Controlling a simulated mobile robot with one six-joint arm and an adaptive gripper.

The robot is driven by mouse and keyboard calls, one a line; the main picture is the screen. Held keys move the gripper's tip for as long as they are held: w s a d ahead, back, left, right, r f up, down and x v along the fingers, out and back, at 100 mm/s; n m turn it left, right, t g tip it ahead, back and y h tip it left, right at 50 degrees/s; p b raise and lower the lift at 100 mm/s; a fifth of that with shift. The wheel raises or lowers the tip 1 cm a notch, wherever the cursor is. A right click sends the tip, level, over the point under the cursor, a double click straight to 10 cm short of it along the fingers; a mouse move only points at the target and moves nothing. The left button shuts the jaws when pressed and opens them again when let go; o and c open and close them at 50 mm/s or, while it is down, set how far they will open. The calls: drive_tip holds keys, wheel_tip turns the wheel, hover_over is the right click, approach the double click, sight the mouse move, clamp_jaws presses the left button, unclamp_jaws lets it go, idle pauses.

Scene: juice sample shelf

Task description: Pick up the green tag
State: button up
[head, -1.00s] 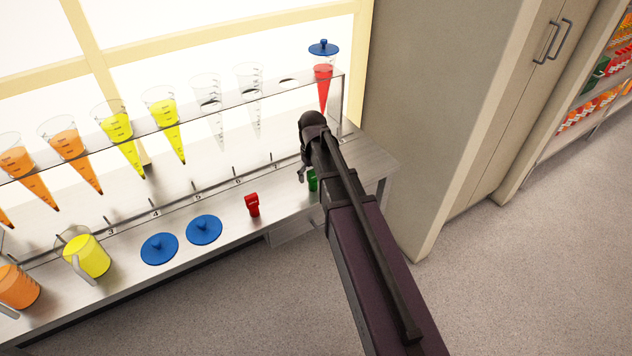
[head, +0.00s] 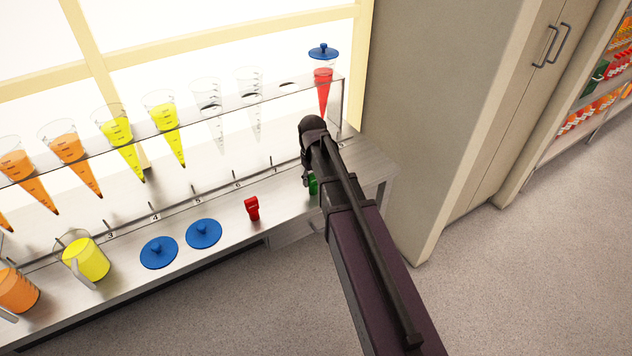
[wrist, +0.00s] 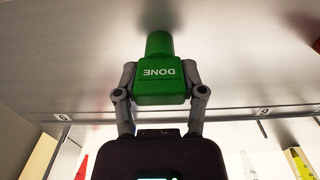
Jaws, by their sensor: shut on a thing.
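The green tag (wrist: 160,80) is in the middle of the wrist view, with the word DONE on its face, upside down there. My gripper (wrist: 160,82) has one finger on each side of the tag and is shut on it. In the head view the tag (head: 313,185) shows only as a small green patch beside my arm, over the right part of the steel bench (head: 350,165). The arm hides most of the gripper and tag there. I cannot tell whether the tag still touches the bench.
A red tag (head: 252,208) stands on the bench left of my gripper, and two blue lids (head: 204,233) lie further left. A rack (head: 215,108) of cones stands behind, with a red-filled cone (head: 323,88) near my arm. A tall cabinet (head: 420,120) is at right.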

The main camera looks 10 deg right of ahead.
sight(312, 173)
drive_tip(key=shift+r, duration=0.15)
wheel_tip(312, 173, up, 4)
drive_tip(key=p, duration=0.3)
drive_tip(key=shift+f+p, duration=0.25)
drive_tip(key=shift+p, duration=0.15)
drive_tip(key=s+a+r+p, duration=0.1)
drive_tip(key=s+a, duration=0.3)
drive_tip(key=s, duration=1.1)
drive_tip(key=shift+s, duration=0.25)
drive_tip(key=shift+r, duration=0.1)
drive_tip(key=shift+d, duration=0.1)
